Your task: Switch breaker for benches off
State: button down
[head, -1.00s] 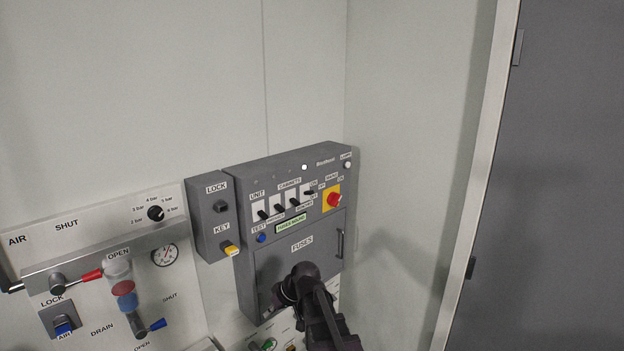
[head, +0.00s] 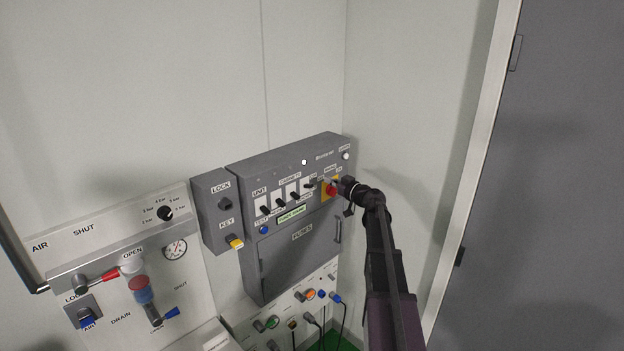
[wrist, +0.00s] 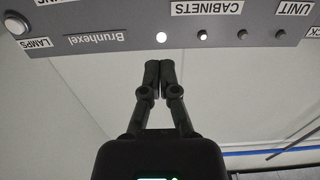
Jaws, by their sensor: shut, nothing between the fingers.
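The fuse panel (head: 300,165) is a grey box on the wall with a row of black breaker levers on white plates. The levers run from the one under UNIT (head: 264,210) to the rightmost one (head: 309,185), which appears to sit higher on its plate than the others. The small labels below are too blurred to tell which lever is the benches one. My gripper (head: 345,188) is at the panel's right side, by the red rotary switch (head: 330,190), partly covering it. In the wrist view my gripper (wrist: 159,68) is shut and empty, its tips near a lit white lamp (wrist: 161,37).
A lock and key box (head: 217,215) adjoins the panel's left. The fuses door (head: 300,250) with its handle is below, above sockets with cables (head: 310,294). A side wall (head: 405,120) stands close on the right.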

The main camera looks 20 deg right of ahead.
aim_at(304, 169)
jog(key=shift+w, duration=0.1)
dwell(0.3)
jog(key=x, duration=1)
jog(key=shift+w, duration=0.2)
jog(key=shift+s+f+b, duration=0.35)
jog(key=shift+f+b, duration=0.3)
jog(key=shift+s+d+f+b, duration=0.1)
jog(key=shift+s+f+b, duration=0.2)
jog(key=shift+f+b, duration=0.35)
jog(key=shift+s+d+f+b, duration=0.1)
jog(key=shift+s+f+b, duration=0.2)
jog(key=shift+f+b, duration=0.35)
jog(key=shift+d, duration=0.15)
